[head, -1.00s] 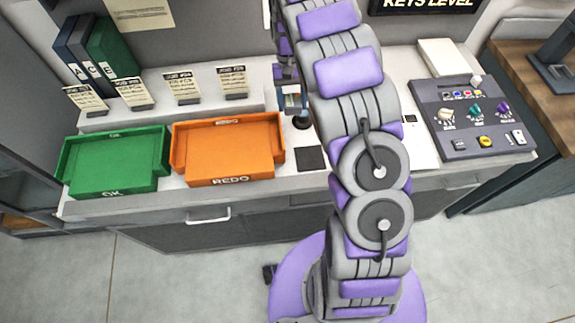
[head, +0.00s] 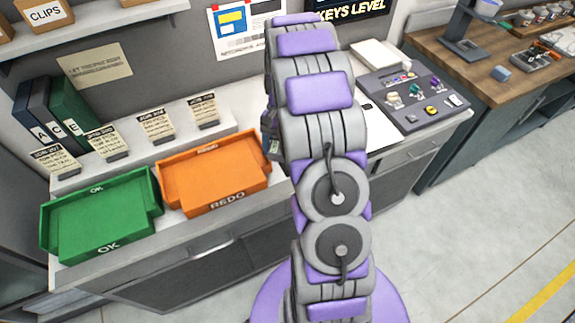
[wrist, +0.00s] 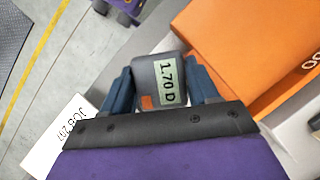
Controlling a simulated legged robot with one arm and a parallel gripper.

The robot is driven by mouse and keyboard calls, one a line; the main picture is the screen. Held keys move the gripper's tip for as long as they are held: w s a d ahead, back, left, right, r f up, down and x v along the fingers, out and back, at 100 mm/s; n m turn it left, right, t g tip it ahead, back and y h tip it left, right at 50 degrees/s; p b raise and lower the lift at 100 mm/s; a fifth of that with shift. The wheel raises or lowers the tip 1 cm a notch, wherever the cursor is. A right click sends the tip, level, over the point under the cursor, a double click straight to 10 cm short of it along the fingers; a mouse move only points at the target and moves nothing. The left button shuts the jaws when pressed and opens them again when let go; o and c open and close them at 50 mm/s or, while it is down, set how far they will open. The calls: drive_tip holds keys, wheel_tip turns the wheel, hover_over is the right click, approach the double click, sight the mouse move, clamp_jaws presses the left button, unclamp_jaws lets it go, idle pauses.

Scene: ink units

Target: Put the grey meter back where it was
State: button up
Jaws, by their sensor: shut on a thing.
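The grey meter (wrist: 146,76) shows in the wrist view, with a pale display reading "1.70 D" and a small orange patch. My gripper (wrist: 162,82) is shut on it, one dark blue finger on each side. The meter is over or near the counter's edge, left of the orange REDO tray (wrist: 225,40); its height above the counter is hard to judge. In the head view my arm hides the gripper and nearly all of the meter.
The green OK tray (head: 100,215) and the orange REDO tray (head: 216,172) stand on the counter. Several job cards stand behind them. A dark control panel (head: 412,98) with knobs is at the right. A white JOB 257 card (wrist: 62,137) shows in the wrist view.

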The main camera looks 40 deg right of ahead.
drive_tip(key=s+d+f+m+t+y, duration=0.1)
drive_tip(key=s+d+f+m+t, duration=0.15)
drive_tip(key=s+m, duration=0.4)
drive_tip(key=s+d+f+m+t, duration=0.2)
drive_tip(key=s+d+m, duration=0.2)
drive_tip(key=s, duration=0.5)
drive_tip(key=shift+g, duration=0.25)
drive_tip(key=w+b, duration=0.1)
drive_tip(key=w, duration=0.4)
drive_tip(key=w+b, duration=0.1)
drive_tip(key=w, duration=0.4)
drive_tip(key=w+f+b, duration=0.1)
drive_tip(key=w, duration=0.4)
drive_tip(key=shift+w+a, duration=0.1)
drive_tip(key=shift+w, duration=0.05)
wheel_tip(320, 180, down, 4)
drive_tip(key=shift+r+b, duration=0.15)
drive_tip(key=shift+b, duration=0.6)
drive_tip(key=shift+r, duration=0.1)
drive_tip(key=shift+f, duration=0.2)
